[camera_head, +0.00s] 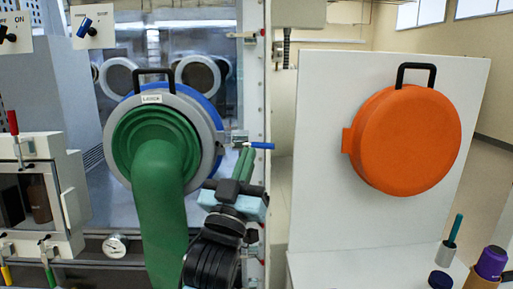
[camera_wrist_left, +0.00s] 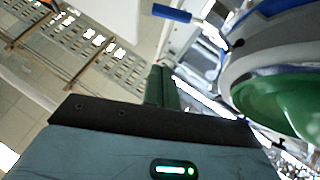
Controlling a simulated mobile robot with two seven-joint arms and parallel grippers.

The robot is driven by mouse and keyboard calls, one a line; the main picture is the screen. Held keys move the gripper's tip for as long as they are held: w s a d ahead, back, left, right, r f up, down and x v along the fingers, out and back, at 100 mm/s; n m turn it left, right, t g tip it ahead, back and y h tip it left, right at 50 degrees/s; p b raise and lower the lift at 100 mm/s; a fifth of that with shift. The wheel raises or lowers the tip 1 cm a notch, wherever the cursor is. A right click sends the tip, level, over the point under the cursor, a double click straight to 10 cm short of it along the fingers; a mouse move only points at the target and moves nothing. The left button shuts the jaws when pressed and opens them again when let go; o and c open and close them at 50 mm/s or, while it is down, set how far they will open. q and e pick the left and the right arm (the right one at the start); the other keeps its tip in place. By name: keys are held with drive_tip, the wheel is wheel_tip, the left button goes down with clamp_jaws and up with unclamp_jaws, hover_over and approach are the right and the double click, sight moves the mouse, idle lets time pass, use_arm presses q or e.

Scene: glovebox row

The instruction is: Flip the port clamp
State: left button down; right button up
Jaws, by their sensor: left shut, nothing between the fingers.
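The port clamp (camera_head: 258,145) has a blue handle that points right from a metal latch on the right side of the grey port ring. In the left wrist view the blue handle (camera_wrist_left: 171,13) shows at the top, past the fingers. The round port (camera_head: 152,135) has a green glove hanging from it, a black top handle and a blue rim behind. My left gripper (camera_head: 246,152) has green fingers, shut and empty, just below and left of the blue handle. The fingers also show in the left wrist view (camera_wrist_left: 159,80), apart from the handle. My right gripper is out of view.
An orange round cover (camera_head: 405,140) with a black handle is on a white panel (camera_head: 318,215) at right. A purple-topped container (camera_head: 490,263) and a cup with a teal stick (camera_head: 446,252) stand at lower right. A small chamber with a red lever (camera_head: 13,123) is at left.

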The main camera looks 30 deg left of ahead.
sight(259, 145)
use_arm(q)
drive_tip(key=w+a, duration=0.1)
drive_tip(key=w, duration=0.5)
drive_tip(key=shift+w+f, duration=0.15)
